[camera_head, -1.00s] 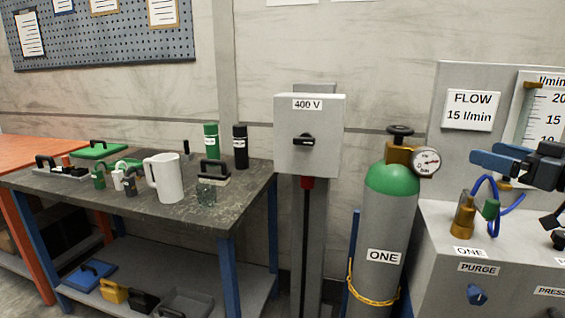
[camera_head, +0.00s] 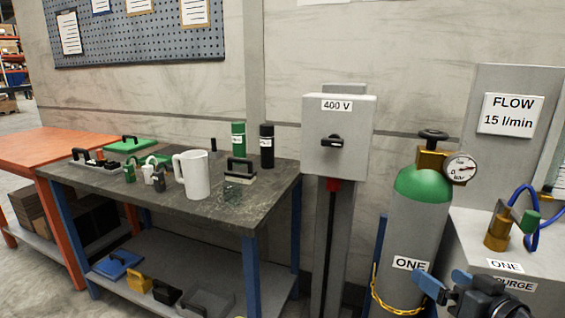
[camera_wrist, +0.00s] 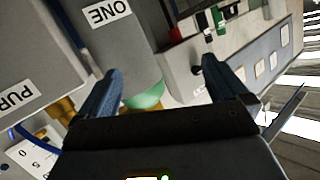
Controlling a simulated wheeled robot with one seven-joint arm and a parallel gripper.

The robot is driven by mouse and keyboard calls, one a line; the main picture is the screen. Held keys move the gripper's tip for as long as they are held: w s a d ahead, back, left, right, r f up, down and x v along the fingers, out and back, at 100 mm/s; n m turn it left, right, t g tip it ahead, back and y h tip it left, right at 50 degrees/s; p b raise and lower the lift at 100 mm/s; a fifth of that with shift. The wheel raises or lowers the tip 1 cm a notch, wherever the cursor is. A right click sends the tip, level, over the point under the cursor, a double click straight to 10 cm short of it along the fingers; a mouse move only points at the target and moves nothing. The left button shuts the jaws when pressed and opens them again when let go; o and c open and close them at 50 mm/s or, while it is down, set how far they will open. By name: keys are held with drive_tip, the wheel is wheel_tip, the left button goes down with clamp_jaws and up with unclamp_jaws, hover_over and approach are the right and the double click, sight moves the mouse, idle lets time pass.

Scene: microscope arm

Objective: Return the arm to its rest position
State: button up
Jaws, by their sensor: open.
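My gripper (camera_head: 440,279) shows at the lower right of the head view, in front of the gas cylinder (camera_head: 408,225) and the grey cabinet. Its blue fingers are apart. In the wrist view my gripper (camera_wrist: 160,68) has a wide gap between its two blue fingers, with nothing held between them. The cylinder marked ONE (camera_wrist: 112,40) lies beyond the fingers in that tilted view. Most of my arm is out of the head view.
A grey cabinet (camera_head: 463,231) with a brass fitting and blue hose stands at right. A 400 V switch box (camera_head: 352,155) hangs on a post. A dark workbench (camera_head: 110,182) holds a white jug (camera_head: 197,176) and several small items. An orange bench (camera_head: 60,150) stands at far left.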

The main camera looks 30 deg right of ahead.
drive_tip(key=s+a+f+n+g, duration=0.1)
drive_tip(key=s+a+f, duration=0.3)
drive_tip(key=s+a, duration=0.3)
drive_tip(key=s+a+f, duration=0.3)
drive_tip(key=s+a, duration=0.1)
drive_tip(key=a, duration=0.6)
drive_tip(key=s+a+r+n+t+y, duration=0.1)
drive_tip(key=s+a+r+n+y, duration=0.3)
drive_tip(key=s+a, duration=0.5)
drive_tip(key=s+r, duration=0.2)
drive_tip(key=s, duration=0.2)
drive_tip(key=shift+s+a+r+n, duration=0.15)
drive_tip(key=shift+s+a+n, duration=0.1)
drive_tip(key=shift+a+n, duration=0.15)
drive_tip(key=shift+c, duration=0.3)
